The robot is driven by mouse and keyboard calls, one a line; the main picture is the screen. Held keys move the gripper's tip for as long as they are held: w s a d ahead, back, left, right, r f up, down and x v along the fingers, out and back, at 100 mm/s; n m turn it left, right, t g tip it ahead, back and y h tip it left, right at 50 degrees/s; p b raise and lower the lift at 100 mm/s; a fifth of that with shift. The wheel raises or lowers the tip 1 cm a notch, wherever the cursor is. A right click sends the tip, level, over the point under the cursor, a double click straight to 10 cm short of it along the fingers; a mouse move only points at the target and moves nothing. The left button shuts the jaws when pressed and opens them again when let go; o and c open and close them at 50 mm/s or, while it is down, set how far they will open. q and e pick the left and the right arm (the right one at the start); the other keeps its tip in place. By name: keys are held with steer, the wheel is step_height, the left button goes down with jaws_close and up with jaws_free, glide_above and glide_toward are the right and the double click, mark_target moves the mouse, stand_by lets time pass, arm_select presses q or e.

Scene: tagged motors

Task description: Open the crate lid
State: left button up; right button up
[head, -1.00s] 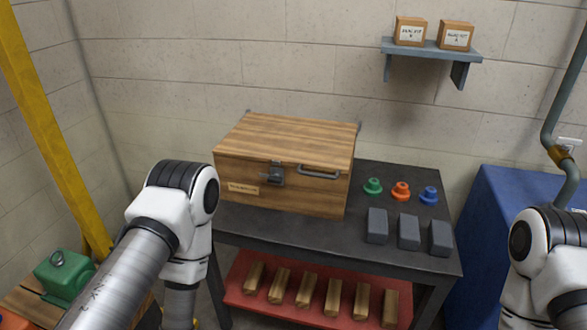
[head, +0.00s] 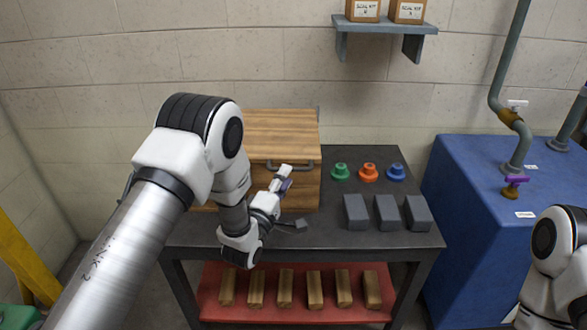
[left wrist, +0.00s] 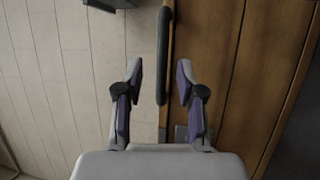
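The wooden crate (head: 308,192) stands on the dark table, and its lid (head: 275,130) looks shut. A dark bar handle (head: 300,166) is on the upper front of the crate. My left gripper (head: 284,180) is at the crate's front, just below the handle. In the left wrist view the open fingers (left wrist: 158,78) have the handle (left wrist: 163,50) between them in the picture, with gaps on both sides. I cannot tell how deep the bar sits between them. The latch is hidden behind my left arm. My right gripper is out of view.
Green (head: 340,172), orange (head: 368,172) and blue (head: 396,172) knobbed pieces stand on the table (head: 330,232) right of the crate, behind three grey blocks (head: 386,212). A blue tank (head: 480,200) is at the right. A wall shelf (head: 385,27) hangs above.

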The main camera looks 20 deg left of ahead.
arm_select(q)
steer(key=x, duration=0.4)
steer(key=shift+w+a+f, duration=0.1)
steer(key=shift+a, duration=0.1)
steer(key=shift+c, duration=0.2)
jaws_close()
steer(key=shift+p, duration=0.3)
